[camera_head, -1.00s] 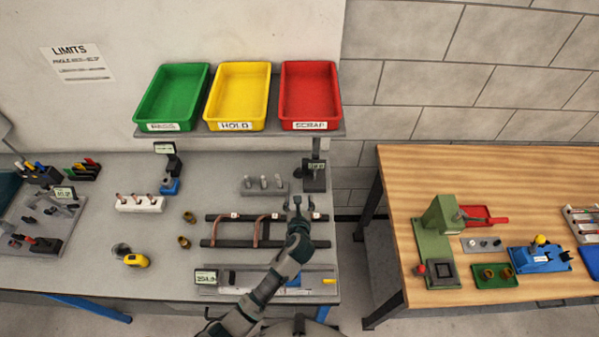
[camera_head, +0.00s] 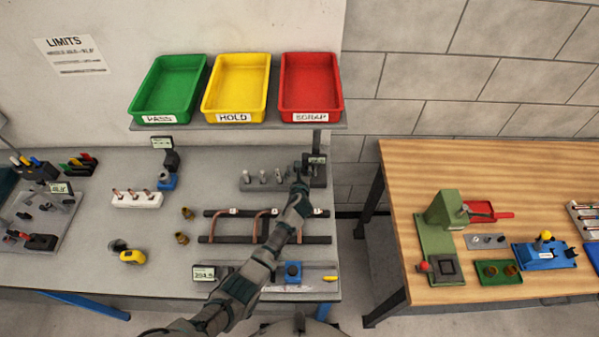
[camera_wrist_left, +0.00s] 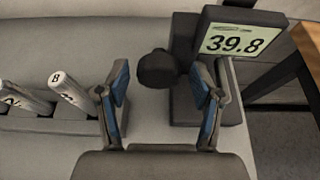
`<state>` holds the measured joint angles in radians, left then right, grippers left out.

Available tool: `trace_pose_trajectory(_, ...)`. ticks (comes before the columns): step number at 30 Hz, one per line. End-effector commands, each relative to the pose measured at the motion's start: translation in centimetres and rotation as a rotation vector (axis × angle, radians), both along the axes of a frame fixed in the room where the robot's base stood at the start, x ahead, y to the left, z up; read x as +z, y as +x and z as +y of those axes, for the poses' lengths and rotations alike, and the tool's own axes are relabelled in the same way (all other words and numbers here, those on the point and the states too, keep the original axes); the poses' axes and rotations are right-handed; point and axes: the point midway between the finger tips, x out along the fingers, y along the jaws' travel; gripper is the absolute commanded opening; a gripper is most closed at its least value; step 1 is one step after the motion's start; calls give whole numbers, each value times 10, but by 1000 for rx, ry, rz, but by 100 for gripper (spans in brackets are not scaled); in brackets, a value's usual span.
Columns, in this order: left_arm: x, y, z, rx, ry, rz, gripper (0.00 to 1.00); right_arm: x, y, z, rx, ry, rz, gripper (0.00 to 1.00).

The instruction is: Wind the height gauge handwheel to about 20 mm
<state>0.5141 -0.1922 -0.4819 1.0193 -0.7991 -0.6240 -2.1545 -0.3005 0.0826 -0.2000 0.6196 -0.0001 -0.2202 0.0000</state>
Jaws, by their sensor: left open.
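The height gauge (camera_head: 318,165) stands at the right end of the grey bench, below the red bin. In the left wrist view its display (camera_wrist_left: 240,38) reads 39.8. Its dark round handwheel (camera_wrist_left: 157,69) sticks out to the left of the gauge body. My left gripper (camera_head: 301,176) reaches up to the gauge's left front. In the left wrist view the left gripper (camera_wrist_left: 160,100) is open, with blue-padded fingers on either side, and the handwheel lies just beyond and between the fingertips. I cannot tell whether a finger touches the gauge. My right gripper is not in view.
A grey block with several labelled pins (camera_head: 263,180) stands close left of my gripper. A rack with copper tubes (camera_head: 265,228) lies under my forearm. The bin shelf (camera_head: 240,127) overhangs the back. A gap separates the bench from the wooden table (camera_head: 480,165).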

Motion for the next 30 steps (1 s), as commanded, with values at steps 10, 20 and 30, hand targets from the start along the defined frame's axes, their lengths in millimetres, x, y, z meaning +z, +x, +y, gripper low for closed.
trace_pose_trajectory(10, 0, 0, -1, 0, 1, 0, 24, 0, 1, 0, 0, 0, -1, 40)
trace_pose_trajectory(20, 1, 0, -1, -1, -15, 0, 8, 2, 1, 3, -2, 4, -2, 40)
trace_pose_trajectory(30, 2, 0, 0, -1, -189, 0, 8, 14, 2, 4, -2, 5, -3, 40)
